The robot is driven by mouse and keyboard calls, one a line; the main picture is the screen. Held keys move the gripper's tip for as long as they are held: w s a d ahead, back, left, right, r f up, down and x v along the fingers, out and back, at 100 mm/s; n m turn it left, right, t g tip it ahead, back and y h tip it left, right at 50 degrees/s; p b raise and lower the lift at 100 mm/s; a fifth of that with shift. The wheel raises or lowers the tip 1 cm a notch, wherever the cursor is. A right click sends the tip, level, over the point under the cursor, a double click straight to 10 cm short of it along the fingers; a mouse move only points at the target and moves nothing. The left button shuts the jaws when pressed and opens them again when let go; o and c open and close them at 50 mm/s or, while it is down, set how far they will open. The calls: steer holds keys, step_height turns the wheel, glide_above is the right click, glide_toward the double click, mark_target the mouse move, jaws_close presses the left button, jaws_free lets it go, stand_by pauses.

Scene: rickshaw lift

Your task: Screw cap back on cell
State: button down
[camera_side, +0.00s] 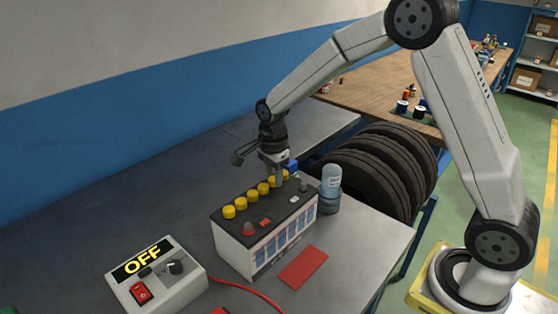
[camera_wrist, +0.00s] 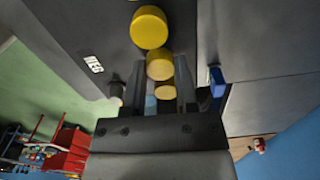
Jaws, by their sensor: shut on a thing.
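The battery (camera_side: 238,239) stands on the grey bench with a row of yellow caps (camera_side: 251,196) along its top. My gripper (camera_side: 279,183) points down at the far end of that row. It is shut around a yellow cap, though its fingers partly hide the hold in the side view. In the wrist view, my fingers (camera_wrist: 160,80) stand either side of a yellow cap (camera_wrist: 165,91), with more caps in line beyond it. The cell opening is hidden, and I cannot tell how the cap sits.
A grey post (camera_side: 303,186) and a red terminal (camera_side: 248,232) rise from the battery top. A clear bottle (camera_side: 331,181) stands close to its right. A switch box (camera_side: 158,279) reading OFF sits at front left, with a red cable. A red card (camera_side: 303,267) lies in front.

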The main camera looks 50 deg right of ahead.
steer(key=shift+m, duration=0.7)
steer(key=shift+c, duration=0.3)
jaws_free()
steer(key=shift+r, duration=0.15)
steer(key=shift+r, duration=3.4)
